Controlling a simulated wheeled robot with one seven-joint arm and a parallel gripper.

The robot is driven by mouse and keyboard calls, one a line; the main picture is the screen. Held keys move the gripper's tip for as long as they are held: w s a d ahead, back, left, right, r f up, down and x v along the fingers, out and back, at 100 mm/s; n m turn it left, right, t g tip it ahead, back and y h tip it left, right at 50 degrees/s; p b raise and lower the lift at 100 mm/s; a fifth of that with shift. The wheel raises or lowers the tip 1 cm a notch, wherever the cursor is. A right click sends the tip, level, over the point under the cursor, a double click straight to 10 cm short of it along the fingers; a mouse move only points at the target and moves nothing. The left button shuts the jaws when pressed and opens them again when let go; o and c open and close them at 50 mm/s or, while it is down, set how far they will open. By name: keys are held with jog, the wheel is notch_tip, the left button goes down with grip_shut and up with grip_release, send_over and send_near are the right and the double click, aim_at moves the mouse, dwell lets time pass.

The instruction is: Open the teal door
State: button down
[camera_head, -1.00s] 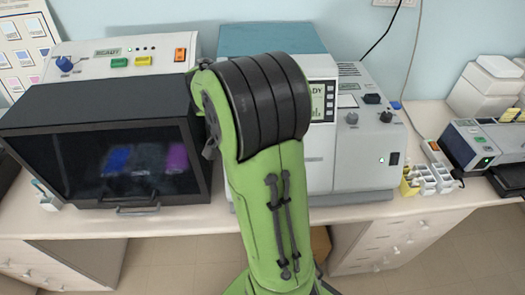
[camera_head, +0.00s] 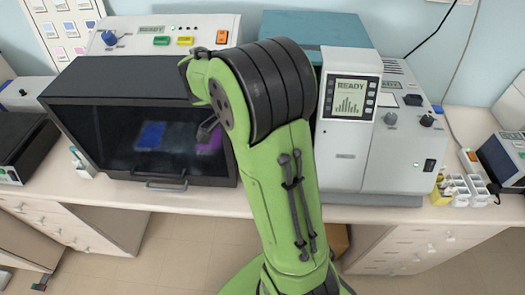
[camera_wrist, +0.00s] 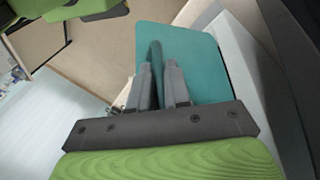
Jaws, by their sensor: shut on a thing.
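The teal door (camera_wrist: 203,62) fills the middle of the wrist view as a flat panel with rounded corners. Its upright teal handle bar (camera_wrist: 156,50) runs between the two grey fingers of my gripper (camera_wrist: 158,70). The gripper is shut on this handle. A pale grey wall lies along the door's right side; I cannot tell how far the door stands from it. In the head view my green arm covers the door's front and the gripper. Only a teal top surface (camera_head: 385,37) of the machine shows behind the arm.
A black-windowed box (camera_head: 75,120) stands on the bench left of my arm. The grey machine with a READY screen (camera_head: 350,97) stands right of it. Small white and yellow containers (camera_head: 462,188) sit at the right. The bench front edge (camera_head: 190,207) is clear.

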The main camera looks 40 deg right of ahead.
jog(key=shift+w, duration=0.1)
jog(key=c, duration=1.2)
grip_release()
jog(key=shift+o, duration=0.2)
jog(key=p+v, duration=0.3)
jog(key=v, duration=1.2)
jog(key=shift+w+r, duration=0.2)
jog(key=shift+r, duration=0.05)
jog(key=shift+a, duration=0.15)
